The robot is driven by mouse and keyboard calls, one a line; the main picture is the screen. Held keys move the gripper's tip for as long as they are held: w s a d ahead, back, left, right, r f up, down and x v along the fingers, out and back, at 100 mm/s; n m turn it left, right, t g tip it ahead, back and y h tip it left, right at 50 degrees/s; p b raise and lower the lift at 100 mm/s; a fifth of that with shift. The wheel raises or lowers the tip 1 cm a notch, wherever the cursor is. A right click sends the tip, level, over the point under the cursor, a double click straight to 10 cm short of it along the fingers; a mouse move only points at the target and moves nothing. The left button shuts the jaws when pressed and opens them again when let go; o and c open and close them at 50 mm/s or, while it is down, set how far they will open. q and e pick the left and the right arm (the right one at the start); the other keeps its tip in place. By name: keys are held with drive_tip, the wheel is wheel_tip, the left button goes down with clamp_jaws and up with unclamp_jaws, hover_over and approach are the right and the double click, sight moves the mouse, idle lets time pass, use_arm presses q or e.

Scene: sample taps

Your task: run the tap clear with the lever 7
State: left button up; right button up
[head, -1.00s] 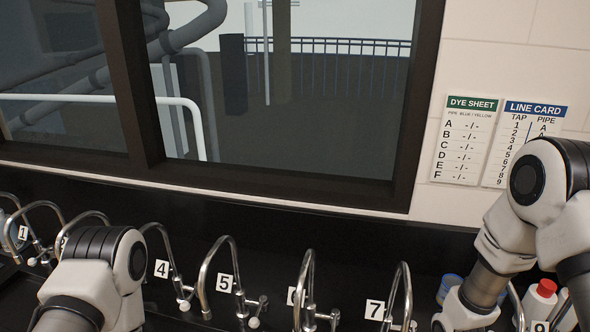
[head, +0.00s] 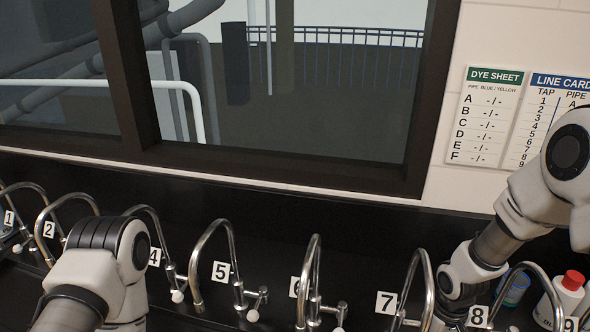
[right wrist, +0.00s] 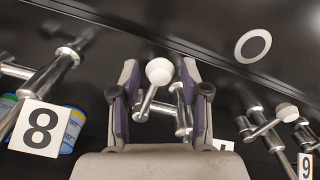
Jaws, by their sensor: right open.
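Label 7 (head: 386,303) is on the dark panel beside the curved steel tap 7 (head: 425,265) in the head view. The right arm's wrist hangs just right of that tap, and its gripper is out of sight there. In the right wrist view my right gripper (right wrist: 160,95) is open, with a steel lever with a white ball (right wrist: 160,71) between its fingers. The lever's label is mostly hidden behind the gripper, so I cannot read its number. I cannot tell whether the fingers touch it. My left arm shows in the head view, but its gripper does not.
Taps stand in a close row, including tap 5 (head: 215,240) and tap 8 (head: 535,275). A white bottle with a red cap (head: 560,300) stands at the right. The dye sheet (head: 487,115) hangs on the wall.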

drive_tip(key=shift+s+f, duration=0.1)
drive_tip(key=shift+f, duration=0.4)
drive_tip(key=shift+w+d+b, duration=0.2)
drive_tip(key=shift+d+b, duration=0.2)
drive_tip(key=shift+d, duration=0.85)
drive_tip(key=shift+w+d, duration=0.2)
drive_tip(key=shift+d, duration=0.8)
drive_tip(key=shift+w+d, duration=0.15)
drive_tip(key=shift+d, duration=0.85)
drive_tip(key=shift+a, duration=0.15)
idle(0.8)
